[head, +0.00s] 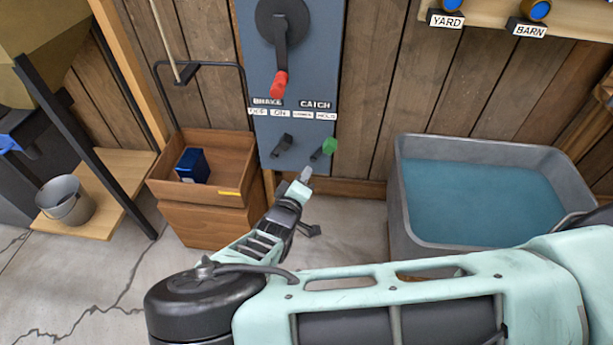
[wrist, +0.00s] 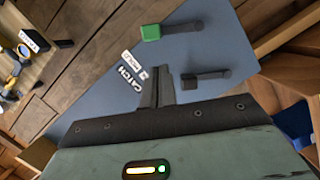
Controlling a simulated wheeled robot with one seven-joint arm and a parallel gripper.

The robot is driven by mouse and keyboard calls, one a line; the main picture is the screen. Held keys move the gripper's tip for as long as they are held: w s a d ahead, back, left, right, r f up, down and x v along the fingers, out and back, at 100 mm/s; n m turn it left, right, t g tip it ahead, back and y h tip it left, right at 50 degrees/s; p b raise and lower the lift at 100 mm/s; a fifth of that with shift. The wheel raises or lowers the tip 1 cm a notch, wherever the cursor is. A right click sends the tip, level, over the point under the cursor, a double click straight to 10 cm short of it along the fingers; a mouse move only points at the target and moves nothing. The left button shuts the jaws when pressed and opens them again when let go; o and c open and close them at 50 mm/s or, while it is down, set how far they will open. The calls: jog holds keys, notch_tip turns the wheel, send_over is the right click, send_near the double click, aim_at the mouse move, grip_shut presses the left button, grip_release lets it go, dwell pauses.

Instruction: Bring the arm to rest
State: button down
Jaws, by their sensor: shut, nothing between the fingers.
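My gripper (head: 306,173) is shut and empty. It points up at the lower part of a blue-grey panel (head: 262,80) on the plank wall, just below and left of a green-tipped lever (head: 329,146). I cannot tell whether it touches the panel. In the wrist view the closed fingers (wrist: 163,85) stand in front of the panel, with the green-tipped lever (wrist: 151,33) above and a black lever (wrist: 205,78) to the right. My arm reaches across the lower head view.
A red-handled crank (head: 280,85) is higher on the panel. A grey tub (head: 420,225) of blue water stands at the right. A wooden box (head: 225,155) with a blue carton (head: 193,165) is at the left, beyond it a grey bucket (head: 65,200). Bare floor shows at lower left.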

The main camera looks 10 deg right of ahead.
jog(key=s+d+r+m+g+p, duration=0.2)
jog(key=s+d+r+m+g, duration=0.3)
jog(key=s+g, duration=0.6)
jog(key=s+r+n+g+y+p, duration=0.1)
jog(key=s+r+n+y, duration=0.1)
jog(key=s+r, duration=0.3)
jog(key=s+a+r+n+g+y+p, duration=0.1)
jog(key=s+r+y, duration=0.3)
jog(key=r, duration=0.9)
jog(key=s+a+r+n+g+y+p, duration=0.1)
jog(key=s+r+n+y, duration=0.1)
jog(key=s+r, duration=0.6)
jog(key=shift+r+n+y+p, duration=0.4)
jog(key=shift+r+y, duration=0.3)
jog(key=shift+y, duration=0.1)
jog(key=shift+f, duration=0.1)
